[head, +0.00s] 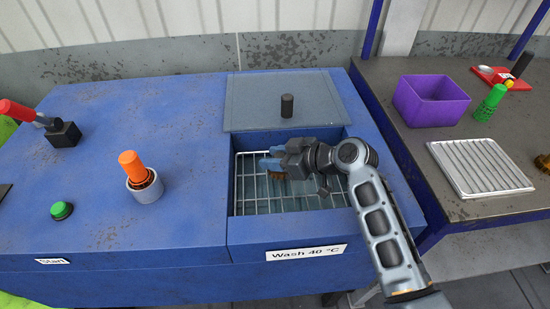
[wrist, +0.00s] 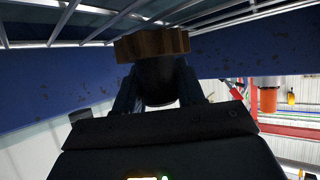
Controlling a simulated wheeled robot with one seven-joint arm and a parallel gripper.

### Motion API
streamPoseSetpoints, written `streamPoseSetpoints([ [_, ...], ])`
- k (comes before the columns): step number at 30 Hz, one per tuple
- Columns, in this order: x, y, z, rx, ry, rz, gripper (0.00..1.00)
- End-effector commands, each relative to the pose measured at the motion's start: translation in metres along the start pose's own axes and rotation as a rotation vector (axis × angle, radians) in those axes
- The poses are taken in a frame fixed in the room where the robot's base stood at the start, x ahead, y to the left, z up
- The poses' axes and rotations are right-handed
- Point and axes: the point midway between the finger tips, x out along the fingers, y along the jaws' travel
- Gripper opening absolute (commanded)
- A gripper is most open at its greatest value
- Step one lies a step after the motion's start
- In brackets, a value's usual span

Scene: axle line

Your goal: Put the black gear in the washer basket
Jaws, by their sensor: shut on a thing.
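The washer basket (head: 237,190) is a wire basket inside the open blue washer tank. My gripper (head: 268,160) is over the basket, with its fingers pointing left in the head view. It is shut on the black gear (wrist: 162,75), around its dark round handle. The gear's brown toothed wheel (wrist: 152,45) is beyond the fingertips, towards the basket wires in the wrist view. A bit of brown wheel (head: 277,175) shows below the fingers in the head view. I cannot tell whether the wheel touches the wires. My gripper hides most of the gear in the head view.
The grey lid (head: 255,90) with a black knob (head: 287,105) lies behind the opening. An orange-handled gear (head: 131,165) stands in a grey cup at left, near a green button (head: 61,210). A purple bin (head: 430,102) and ribbed tray (head: 480,167) are on the right table.

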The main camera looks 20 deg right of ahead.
Motion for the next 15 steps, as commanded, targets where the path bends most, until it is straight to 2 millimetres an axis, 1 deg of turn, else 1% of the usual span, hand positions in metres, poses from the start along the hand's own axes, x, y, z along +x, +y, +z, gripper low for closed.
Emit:
streamPoseSetpoints([
  [4, 0.0049, 0.0007, 0.0088, -0.001, 0.001, 0.002, 0.00],
  [14, 0.0065, 0.0009, 0.0116, -0.001, 0.002, 0.002, 0.00],
  [15, 0.0068, 0.0005, 0.0129, 0.000, 0.000, 0.001, 0.40],
])
